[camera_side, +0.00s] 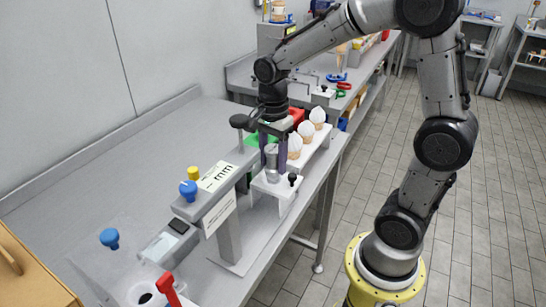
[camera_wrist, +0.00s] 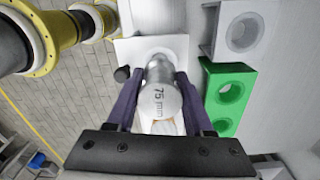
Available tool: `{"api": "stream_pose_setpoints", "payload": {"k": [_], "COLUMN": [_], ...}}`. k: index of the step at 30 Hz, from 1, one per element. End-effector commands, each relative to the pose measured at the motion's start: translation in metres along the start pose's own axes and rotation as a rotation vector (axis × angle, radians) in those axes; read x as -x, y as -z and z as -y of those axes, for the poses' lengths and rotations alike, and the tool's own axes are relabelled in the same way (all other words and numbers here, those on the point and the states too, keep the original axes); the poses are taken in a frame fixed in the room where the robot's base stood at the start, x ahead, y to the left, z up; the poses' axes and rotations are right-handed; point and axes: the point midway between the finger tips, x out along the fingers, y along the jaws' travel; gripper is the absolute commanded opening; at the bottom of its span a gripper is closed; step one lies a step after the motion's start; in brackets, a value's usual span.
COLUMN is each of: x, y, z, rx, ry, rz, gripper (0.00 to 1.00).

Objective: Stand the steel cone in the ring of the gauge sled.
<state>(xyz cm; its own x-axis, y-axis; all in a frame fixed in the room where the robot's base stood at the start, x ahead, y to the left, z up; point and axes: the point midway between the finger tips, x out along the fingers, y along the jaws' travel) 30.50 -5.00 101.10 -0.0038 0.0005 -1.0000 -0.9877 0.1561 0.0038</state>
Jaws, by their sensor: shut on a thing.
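The steel cone (camera_side: 272,164) is upright between the two fingers of my gripper (camera_side: 273,152), which is shut on it. A white plate with a black knob, apparently the gauge sled (camera_side: 276,190), is directly below the cone. It also shows in the wrist view (camera_wrist: 131,50). The cone's lower end is at or just above the plate. The ring is mostly hidden by the cone, so I cannot tell whether the cone is seated.
A grey stand labelled "mm" (camera_side: 229,228) rises left of the cone. A green block with round holes (camera_wrist: 230,90) lies close beside my right finger. The bench at the far left is clear.

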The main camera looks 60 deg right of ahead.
Motion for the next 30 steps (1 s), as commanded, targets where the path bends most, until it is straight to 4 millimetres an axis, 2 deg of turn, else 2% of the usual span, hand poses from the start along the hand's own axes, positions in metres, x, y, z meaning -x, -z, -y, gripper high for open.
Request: {"api": "stream_pose_setpoints", "payload": {"k": [24,25,30], "x": [-0.011,-0.011,-0.011], "y": [0.000,0.000,0.000], "z": [0.000,0.000,0.000], "rx": [0.000,0.000,0.000], "ry": [0.001,0.001,0.001], "rz": [0.000,0.000,0.000], "gripper": [0.00,0.54,0.84]}}
